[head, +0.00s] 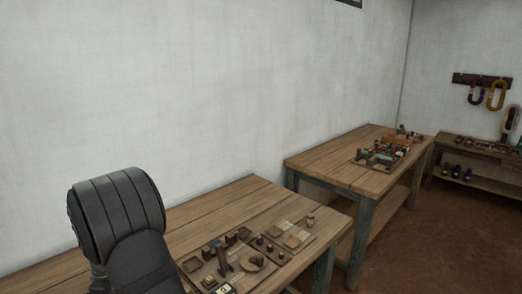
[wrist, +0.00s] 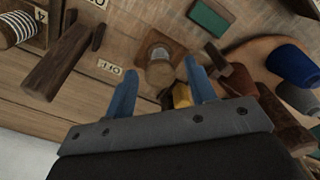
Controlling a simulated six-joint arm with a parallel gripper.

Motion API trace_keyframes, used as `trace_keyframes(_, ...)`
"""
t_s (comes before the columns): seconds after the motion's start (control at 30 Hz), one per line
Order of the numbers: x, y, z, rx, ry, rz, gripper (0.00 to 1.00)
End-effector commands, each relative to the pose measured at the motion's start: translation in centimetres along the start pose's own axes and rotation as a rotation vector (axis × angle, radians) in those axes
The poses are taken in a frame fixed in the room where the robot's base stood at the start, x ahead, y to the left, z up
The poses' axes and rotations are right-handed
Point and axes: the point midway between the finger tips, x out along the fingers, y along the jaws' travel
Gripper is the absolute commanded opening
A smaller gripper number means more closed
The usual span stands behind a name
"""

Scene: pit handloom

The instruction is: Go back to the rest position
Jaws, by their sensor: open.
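My gripper (wrist: 160,92) shows in the wrist view with its two blue fingers spread apart. It is open, and nothing is clamped between the fingertips. A round wooden piece with a pale metal top (wrist: 160,65) stands on a small square wooden base beyond the gap between the fingers. A yellow piece (wrist: 182,95) shows partly beside the right finger. In the head view a dark part of my arm fills the lower left; my gripper is not visible there.
The near wooden table (head: 190,215) carries several small wooden items on boards. A second table (head: 310,162) with more small items stands beyond it against the white wall. The wrist view shows a dark wooden block (wrist: 60,62), a green block (wrist: 209,18) and a blue spool (wrist: 290,65).

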Motion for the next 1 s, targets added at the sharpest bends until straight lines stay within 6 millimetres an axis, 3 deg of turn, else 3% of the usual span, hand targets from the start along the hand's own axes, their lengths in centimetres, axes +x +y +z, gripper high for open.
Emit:
trace_keyframes(0.07,1.7,-0.1,0.1,-0.001,-0.004,-0.004,0.51)
trace_keyframes(0.1,0.2,0.1,-0.1,0.0,0.003,0.003,0.51)
trace_keyframes(0.67,-11.2,0.0,0.0,0.001,0.003,0.004,0.51)
trace_keyframes(1.0,-3.7,-0.1,0.1,0.0,-0.004,-0.004,0.51)
